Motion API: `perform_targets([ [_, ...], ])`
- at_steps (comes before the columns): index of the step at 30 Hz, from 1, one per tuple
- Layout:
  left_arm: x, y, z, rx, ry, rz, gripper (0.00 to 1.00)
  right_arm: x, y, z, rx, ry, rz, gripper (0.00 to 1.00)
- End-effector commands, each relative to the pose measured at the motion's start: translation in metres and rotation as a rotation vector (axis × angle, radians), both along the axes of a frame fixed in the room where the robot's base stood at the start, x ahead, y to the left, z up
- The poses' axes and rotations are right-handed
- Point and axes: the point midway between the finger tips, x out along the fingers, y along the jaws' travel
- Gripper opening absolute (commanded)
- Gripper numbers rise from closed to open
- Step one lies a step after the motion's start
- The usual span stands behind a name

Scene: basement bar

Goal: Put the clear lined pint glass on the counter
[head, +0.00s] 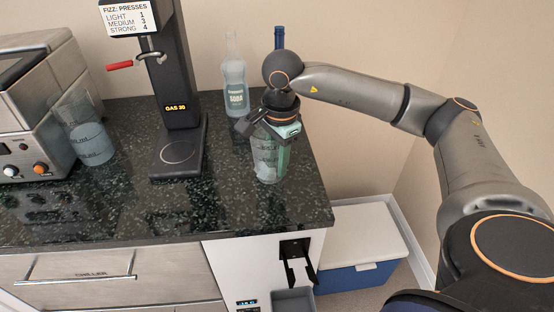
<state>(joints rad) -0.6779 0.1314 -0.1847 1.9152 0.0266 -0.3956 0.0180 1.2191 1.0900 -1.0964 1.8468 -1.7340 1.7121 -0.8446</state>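My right gripper (271,128) points down over the right part of the dark counter (225,215). Its fingers flank the upper part of a clear lined pint glass (267,165) and appear closed on it. The glass is upright, with dark marks on its side and a greenish tint at right. Its base shows against the counter top; I cannot tell whether it touches. A second clear glass with marked lines (92,143) stands on the counter at left, beside the steel machine, with pale bluish contents. My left gripper is not in view.
A black dispenser (178,80) with a red lever stands mid-counter. A pale soda bottle (236,88) and a blue-necked bottle (279,38) are behind my gripper. A steel machine (35,100) fills the left. A blue cooler with white lid (360,245) sits on the floor at right.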

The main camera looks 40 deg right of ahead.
Motion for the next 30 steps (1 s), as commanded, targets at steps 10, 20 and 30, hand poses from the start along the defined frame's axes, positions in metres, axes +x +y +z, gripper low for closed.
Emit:
perform_targets([
  [10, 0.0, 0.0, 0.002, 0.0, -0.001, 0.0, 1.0, -0.002, 0.001, 0.053, 0.002, -0.007, 0.001, 0.33],
  [20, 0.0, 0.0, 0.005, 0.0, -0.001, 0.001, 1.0, -0.007, 0.0, 0.113, 0.0, -0.003, 0.0, 0.33],
  [30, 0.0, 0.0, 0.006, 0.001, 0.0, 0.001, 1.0, -0.009, 0.001, 0.123, 0.0, 0.0, 0.001, 0.33],
])
